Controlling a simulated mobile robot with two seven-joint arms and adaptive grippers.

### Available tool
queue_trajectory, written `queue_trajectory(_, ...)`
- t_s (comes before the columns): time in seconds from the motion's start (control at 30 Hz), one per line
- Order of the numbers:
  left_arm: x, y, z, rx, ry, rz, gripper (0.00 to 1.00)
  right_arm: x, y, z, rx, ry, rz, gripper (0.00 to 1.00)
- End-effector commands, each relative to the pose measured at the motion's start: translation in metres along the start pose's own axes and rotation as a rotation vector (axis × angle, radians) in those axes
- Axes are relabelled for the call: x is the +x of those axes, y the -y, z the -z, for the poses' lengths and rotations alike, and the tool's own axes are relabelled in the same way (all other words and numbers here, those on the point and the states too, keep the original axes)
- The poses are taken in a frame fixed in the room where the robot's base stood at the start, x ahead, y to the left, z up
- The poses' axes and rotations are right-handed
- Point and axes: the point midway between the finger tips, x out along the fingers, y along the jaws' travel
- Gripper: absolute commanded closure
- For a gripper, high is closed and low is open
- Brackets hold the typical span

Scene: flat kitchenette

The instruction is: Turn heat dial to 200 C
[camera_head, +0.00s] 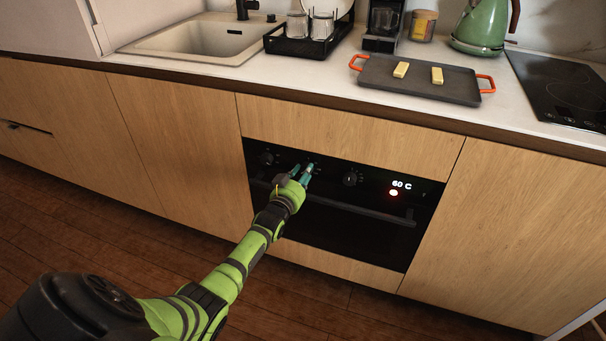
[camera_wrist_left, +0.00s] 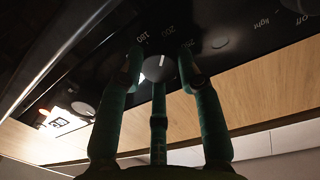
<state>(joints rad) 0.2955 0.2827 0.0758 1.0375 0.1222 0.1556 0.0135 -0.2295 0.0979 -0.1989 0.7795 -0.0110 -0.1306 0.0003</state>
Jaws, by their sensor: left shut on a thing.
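The black oven (camera_head: 352,230) has a row of dials on its front panel. My left gripper (camera_head: 302,172) reaches it from the front, with its fingertips at the panel. My right gripper is not in view.
Another dial (camera_head: 350,178) is to the right of my gripper, and one (camera_head: 267,158) to the left. The oven handle (camera_head: 365,212) runs below the dials. On the counter above are a grey tray (camera_head: 418,82) with orange handles and a black hob (camera_head: 565,90).

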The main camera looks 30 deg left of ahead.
Motion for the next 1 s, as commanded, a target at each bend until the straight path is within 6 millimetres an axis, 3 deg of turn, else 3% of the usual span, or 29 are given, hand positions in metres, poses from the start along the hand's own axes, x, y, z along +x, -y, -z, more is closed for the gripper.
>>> queue_trajectory(0.03, 0.001, 0.001, 0.003, -0.001, -0.005, 0.001, 0.57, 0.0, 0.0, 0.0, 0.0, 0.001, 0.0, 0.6)
queue_trajectory(0.07, 0.001, 0.001, 0.003, -0.001, -0.005, 0.001, 0.45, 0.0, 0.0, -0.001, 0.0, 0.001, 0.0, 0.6)
queue_trajectory(0.1, 0.001, 0.001, 0.002, -0.001, -0.005, 0.001, 0.41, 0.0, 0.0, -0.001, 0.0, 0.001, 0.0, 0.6)
queue_trajectory(0.57, -0.008, 0.0, -0.001, -0.002, -0.001, 0.0, 0.41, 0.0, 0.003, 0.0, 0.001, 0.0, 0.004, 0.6)
queue_trajectory(0.77, -0.035, 0.0, 0.0, -0.001, -0.001, 0.0, 0.41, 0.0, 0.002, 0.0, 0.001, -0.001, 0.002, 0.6)
queue_trajectory(1.0, -0.081, 0.0, -0.001, -0.001, -0.001, 0.0, 0.41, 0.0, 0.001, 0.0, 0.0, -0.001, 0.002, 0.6)
